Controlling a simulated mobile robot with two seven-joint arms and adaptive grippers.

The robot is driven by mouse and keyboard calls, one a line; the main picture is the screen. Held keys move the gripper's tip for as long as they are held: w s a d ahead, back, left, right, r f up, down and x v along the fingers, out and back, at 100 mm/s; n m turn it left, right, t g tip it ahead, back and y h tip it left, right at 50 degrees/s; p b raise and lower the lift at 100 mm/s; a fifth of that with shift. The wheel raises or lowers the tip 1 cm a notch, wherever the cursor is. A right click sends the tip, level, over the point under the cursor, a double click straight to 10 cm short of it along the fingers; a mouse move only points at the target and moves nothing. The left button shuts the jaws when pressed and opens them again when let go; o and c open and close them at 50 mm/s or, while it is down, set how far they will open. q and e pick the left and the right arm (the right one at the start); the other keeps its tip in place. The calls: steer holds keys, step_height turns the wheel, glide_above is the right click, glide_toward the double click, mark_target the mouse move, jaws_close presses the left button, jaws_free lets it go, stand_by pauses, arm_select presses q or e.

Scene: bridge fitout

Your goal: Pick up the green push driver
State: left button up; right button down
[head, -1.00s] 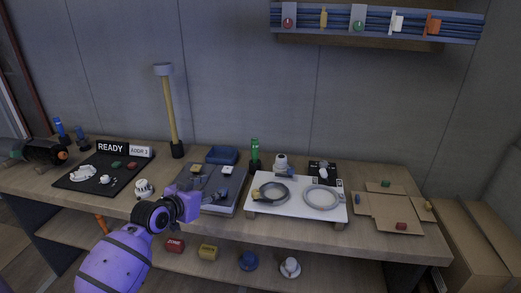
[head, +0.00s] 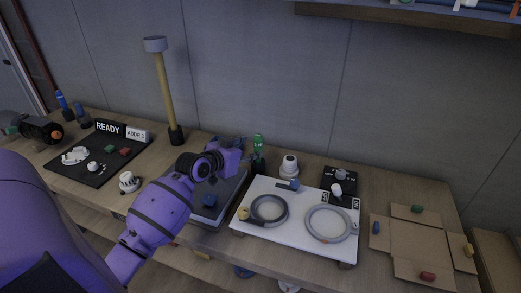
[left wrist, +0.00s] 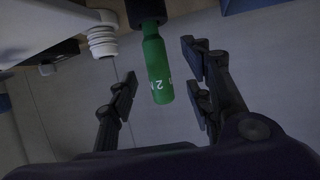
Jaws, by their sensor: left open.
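The green push driver (head: 258,142) stands upright in a dark holder at the back of the bench in the head view. In the left wrist view the green push driver (left wrist: 157,66) appears inverted, its end in a black socket (left wrist: 146,10), with white marks on its side. My left gripper (head: 250,158) is open close beside it in the head view. In the left wrist view the fingers of my left gripper (left wrist: 160,78) are spread on either side of the driver, with visible gaps. My right gripper is not in view.
A white ribbed fitting (head: 289,166) stands just right of the driver. A white board (head: 291,212) with two rings lies in front of it. A tall yellow-handled mallet (head: 165,95) stands to the left. The wall is behind the bench.

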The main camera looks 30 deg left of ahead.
mark_target(255, 149)
arm_select(q)
steer(key=x, duration=0.5)
steer(key=shift+w+d+f, duration=0.1)
steer(key=shift+w+d, duration=0.1)
steer(key=shift+w, duration=0.2)
jaws_close()
